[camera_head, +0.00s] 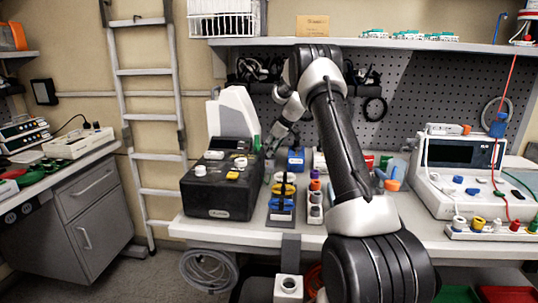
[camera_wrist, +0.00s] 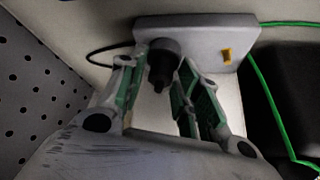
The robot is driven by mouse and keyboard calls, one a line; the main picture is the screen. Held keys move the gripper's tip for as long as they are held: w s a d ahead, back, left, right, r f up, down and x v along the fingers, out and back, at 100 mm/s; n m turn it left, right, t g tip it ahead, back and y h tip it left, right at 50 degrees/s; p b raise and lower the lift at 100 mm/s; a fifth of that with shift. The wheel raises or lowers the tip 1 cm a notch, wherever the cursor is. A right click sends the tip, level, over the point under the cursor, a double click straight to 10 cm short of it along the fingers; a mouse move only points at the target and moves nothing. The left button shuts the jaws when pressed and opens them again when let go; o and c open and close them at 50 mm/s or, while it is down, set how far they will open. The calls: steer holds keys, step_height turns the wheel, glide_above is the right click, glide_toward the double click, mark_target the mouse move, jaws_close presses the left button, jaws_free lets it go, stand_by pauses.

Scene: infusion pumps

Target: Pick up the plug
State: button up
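A black plug (camera_wrist: 163,62) sits at a pale wall-box-like socket block (camera_wrist: 218,42) in the wrist view. My gripper (camera_wrist: 156,66) is open, its two green-padded fingers on either side of the plug with a gap visible on the right. I cannot tell whether the left finger touches it. A thin black cable loops out to the left of the block. In the head view my gripper (camera_head: 274,138) is low behind the bench-top devices, beside the dark box-shaped device (camera_head: 220,197). I cannot make out the plug there.
A green cable (camera_wrist: 275,110) and a dark body lie to the right in the wrist view. A perforated panel (camera_wrist: 35,110) stands at left. On the bench (camera_head: 350,232), colored connectors in holders and a white instrument (camera_head: 462,190) crowd the area right of the dark device.

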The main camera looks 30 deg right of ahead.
steer(key=shift+c, duration=0.4)
steer(key=c, duration=0.6)
steer(key=shift+c, duration=0.2)
